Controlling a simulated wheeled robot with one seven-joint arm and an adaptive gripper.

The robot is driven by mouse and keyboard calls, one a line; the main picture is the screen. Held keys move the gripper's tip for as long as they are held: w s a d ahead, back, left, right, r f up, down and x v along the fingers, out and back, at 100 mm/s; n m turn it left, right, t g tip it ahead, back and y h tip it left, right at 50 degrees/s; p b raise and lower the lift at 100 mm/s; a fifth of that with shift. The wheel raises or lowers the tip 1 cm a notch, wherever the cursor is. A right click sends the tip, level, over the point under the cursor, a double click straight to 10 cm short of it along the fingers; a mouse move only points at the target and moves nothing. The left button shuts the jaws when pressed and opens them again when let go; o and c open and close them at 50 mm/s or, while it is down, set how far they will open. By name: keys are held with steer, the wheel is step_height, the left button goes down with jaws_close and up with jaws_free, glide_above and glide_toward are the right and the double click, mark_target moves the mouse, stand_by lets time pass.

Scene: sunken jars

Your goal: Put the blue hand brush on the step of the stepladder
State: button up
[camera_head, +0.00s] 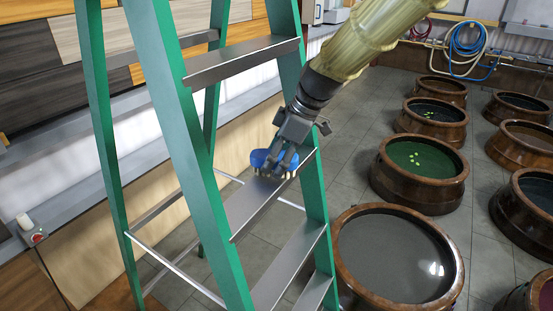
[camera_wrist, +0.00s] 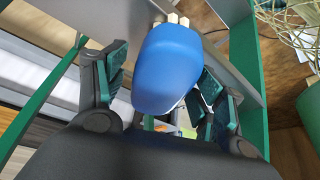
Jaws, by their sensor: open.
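The blue hand brush (camera_head: 268,161) is at a middle step (camera_head: 254,200) of the green stepladder (camera_head: 190,130), near the step's far end. In the wrist view the rounded blue brush (camera_wrist: 168,70) fills the space between the fingers, with pale bristles at its top edge. My gripper (camera_head: 284,166) reaches down to the step from the upper right. Its fingers (camera_wrist: 160,92) stand open on both sides of the brush, with a gap showing at the left finger. The brush appears to rest on the step, but its underside is hidden.
Several brown jars with dark or green liquid, such as the near one (camera_head: 395,255), stand sunken at the right. A ledge (camera_head: 60,185) runs along the left wall. Coiled hoses (camera_head: 466,42) hang at the back. The ladder's green rails flank my gripper closely.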

steer(key=b+v, duration=0.3)
steer(key=v, duration=0.8)
steer(key=shift+d+r, duration=0.1)
steer(key=shift+r, duration=0.25)
